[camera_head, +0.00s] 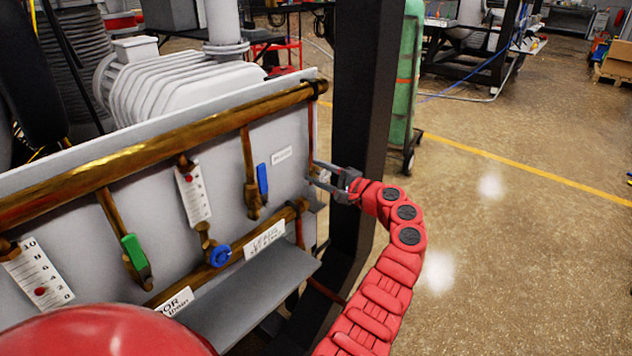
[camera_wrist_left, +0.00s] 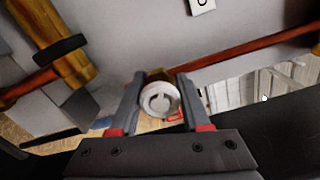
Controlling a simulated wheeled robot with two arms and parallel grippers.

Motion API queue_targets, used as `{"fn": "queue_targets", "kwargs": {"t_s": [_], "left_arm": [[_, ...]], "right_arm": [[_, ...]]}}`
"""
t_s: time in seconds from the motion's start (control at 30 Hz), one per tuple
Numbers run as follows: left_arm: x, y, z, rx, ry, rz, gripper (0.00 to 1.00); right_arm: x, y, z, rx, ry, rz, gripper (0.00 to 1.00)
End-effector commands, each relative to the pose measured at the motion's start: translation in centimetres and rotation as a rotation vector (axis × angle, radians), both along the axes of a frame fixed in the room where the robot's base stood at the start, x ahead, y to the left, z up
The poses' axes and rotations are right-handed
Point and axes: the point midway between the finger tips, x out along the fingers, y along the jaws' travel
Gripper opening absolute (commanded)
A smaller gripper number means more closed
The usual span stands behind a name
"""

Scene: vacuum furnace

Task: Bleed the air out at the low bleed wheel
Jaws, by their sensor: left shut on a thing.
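My left gripper (camera_head: 318,173) is at the right edge of the grey panel (camera_head: 225,190). Its two fingers stand on either side of a round pale knob (camera_wrist_left: 159,99) with a curved mark on its face, and are shut on it. A bit of brass shows behind the knob. The head view does not show the knob clearly, and I cannot read a label for it. A blue round wheel (camera_head: 219,255) sits on the lower brass pipe (camera_head: 190,284), left of my gripper and apart from it. My right gripper is not in view.
A thick brass pipe (camera_head: 140,158) crosses the panel top. Below it are a blue lever (camera_head: 262,179), a green lever (camera_head: 133,250) and white gauges with red marks (camera_head: 193,195). A dark post (camera_head: 352,90) stands close behind my gripper. Open floor (camera_head: 500,240) lies to the right.

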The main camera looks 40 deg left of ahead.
Motion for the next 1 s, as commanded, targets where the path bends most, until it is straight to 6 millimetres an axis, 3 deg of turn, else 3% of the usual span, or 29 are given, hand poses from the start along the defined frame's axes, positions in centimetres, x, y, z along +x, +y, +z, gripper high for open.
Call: {"fn": "queue_targets", "kwargs": {"t_s": [0.03, 0.4, 1.0], "left_arm": [[0.0, 0.0, -0.6, -0.005, -0.045, -0.001, 0.0], [0.0, 0.0, -0.4, -0.03, -0.368, 0.0, 0.0], [0.0, 0.0, -0.1, -0.049, -0.599, 0.002, 0.0]], "right_arm": [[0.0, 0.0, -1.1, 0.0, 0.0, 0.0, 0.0], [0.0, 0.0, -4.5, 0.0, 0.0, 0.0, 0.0], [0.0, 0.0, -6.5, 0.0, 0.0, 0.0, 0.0]]}}
